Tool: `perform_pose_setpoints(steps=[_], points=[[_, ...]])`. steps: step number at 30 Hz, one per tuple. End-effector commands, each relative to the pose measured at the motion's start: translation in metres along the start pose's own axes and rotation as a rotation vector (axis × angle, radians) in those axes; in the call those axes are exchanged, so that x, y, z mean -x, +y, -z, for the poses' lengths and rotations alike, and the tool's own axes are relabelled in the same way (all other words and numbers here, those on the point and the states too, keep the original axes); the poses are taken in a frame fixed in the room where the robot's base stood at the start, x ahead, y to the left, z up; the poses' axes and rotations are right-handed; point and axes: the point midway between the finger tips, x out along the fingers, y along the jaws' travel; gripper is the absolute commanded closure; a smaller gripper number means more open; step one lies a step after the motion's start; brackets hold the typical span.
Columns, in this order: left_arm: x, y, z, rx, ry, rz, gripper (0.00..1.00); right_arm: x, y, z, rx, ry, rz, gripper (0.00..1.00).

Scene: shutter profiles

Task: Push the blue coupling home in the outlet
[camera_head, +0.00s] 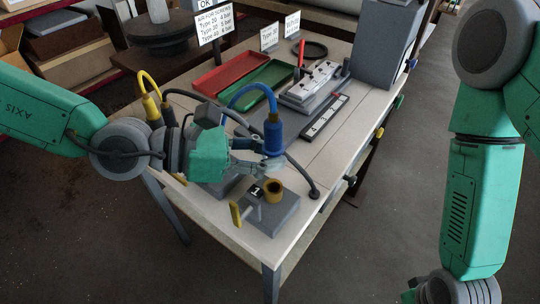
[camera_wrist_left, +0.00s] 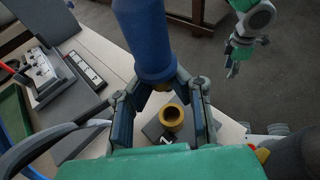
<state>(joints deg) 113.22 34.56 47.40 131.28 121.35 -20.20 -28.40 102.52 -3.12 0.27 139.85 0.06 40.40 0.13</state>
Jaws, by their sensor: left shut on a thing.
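The blue coupling (camera_head: 273,136), with its blue hose looping up from its top, stands about upright in my left gripper (camera_head: 270,152). The gripper is shut on it; the coupling also fills the top middle of the left wrist view (camera_wrist_left: 146,40). The brass outlet (camera_head: 273,189) is an open ring on a grey block (camera_head: 276,214) near the table's front corner. The coupling is above the outlet and apart from it. In the left wrist view the outlet (camera_wrist_left: 171,117) shows its empty bore. My right gripper (camera_wrist_left: 232,69) hangs off to the side, too small to read.
A yellow lever (camera_head: 235,214) rises from the outlet block's left side. A yellow coupling (camera_head: 152,106) with its hose stands behind my left wrist. Red (camera_head: 231,72) and green (camera_head: 258,87) trays and a grey fixture (camera_head: 311,87) lie farther back. The table's right strip is mostly clear.

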Motion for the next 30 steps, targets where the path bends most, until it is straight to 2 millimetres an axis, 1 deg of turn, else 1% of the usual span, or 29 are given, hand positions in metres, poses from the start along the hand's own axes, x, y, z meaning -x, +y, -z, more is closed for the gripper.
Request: perform_pose_setpoints(steps=[6, 9, 18, 24, 30], points=[[0.001, -0.002, -0.003, 0.007, 0.006, -0.033, 1.00, 0.012, 0.000, 0.001, 0.000, 0.000, 0.000, 0.67], [-0.004, 0.000, 0.011, 0.011, 0.002, -0.034, 1.00, 0.002, 0.000, 0.001, 0.000, 0.001, 0.000, 0.67], [-0.012, 0.000, 0.040, 0.011, 0.003, -0.033, 1.00, -0.014, 0.000, -0.001, 0.000, 0.000, 0.000, 0.67], [-0.016, 0.001, 0.052, 0.011, 0.002, -0.034, 1.00, -0.020, 0.000, -0.001, 0.000, 0.000, 0.000, 0.67], [-0.017, 0.001, 0.057, 0.011, 0.004, -0.033, 1.00, -0.021, 0.000, -0.001, 0.000, 0.000, 0.000, 0.67]])
